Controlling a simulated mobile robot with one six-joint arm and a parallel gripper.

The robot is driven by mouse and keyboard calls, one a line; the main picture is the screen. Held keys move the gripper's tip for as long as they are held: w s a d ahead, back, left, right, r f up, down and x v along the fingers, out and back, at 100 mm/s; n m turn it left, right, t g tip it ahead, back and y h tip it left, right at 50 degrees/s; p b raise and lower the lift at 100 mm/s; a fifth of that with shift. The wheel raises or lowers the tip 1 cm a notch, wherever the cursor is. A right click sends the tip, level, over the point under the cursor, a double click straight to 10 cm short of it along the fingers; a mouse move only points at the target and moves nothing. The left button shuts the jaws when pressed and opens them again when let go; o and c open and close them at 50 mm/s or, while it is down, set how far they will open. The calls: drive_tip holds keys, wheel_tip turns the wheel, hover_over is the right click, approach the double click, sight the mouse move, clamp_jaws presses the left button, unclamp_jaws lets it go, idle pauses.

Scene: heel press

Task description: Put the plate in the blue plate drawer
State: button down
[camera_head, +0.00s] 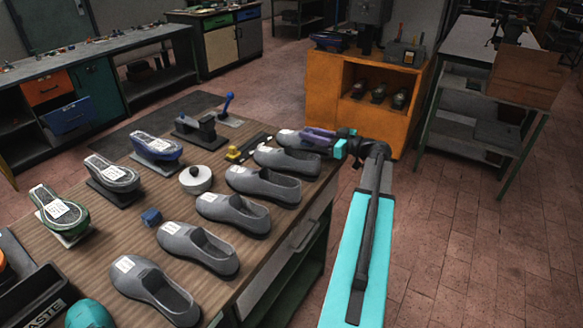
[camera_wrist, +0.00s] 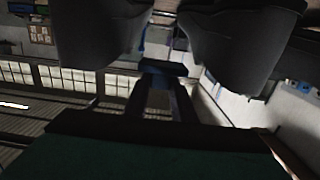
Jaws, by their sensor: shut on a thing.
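My gripper (camera_head: 336,145) is at the far right end of the wooden bench, beside the farthest grey shoe. It is shut on a narrow purple thing (camera_head: 317,134), seemingly the plate, though its shape is partly hidden by my gripper. In the wrist view a dark bluish piece (camera_wrist: 163,68) shows in the middle, too dim to tell apart clearly. A blue drawer (camera_head: 69,117) is in the left bench, below an orange drawer (camera_head: 48,87). Which one is the plate drawer, I cannot tell.
The wooden bench (camera_head: 140,203) carries a row of grey shoes (camera_head: 235,208), several lasts on stands (camera_head: 112,175), a white round pot (camera_head: 195,180) and a lever press (camera_head: 200,128). An orange cabinet (camera_head: 325,90) stands behind my gripper. The brick floor at right is clear.

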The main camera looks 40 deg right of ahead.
drive_tip(key=shift+f+p, duration=0.45)
drive_tip(key=shift+f, duration=2.25)
drive_tip(key=shift+f+p, duration=0.4)
drive_tip(key=shift+f, duration=1.5)
drive_tip(key=shift+f, duration=0.1)
drive_tip(key=c, duration=1.8)
unclamp_jaws()
drive_tip(key=shift+o, duration=0.2)
drive_tip(key=b+v, duration=0.3)
drive_tip(key=v, duration=0.9)
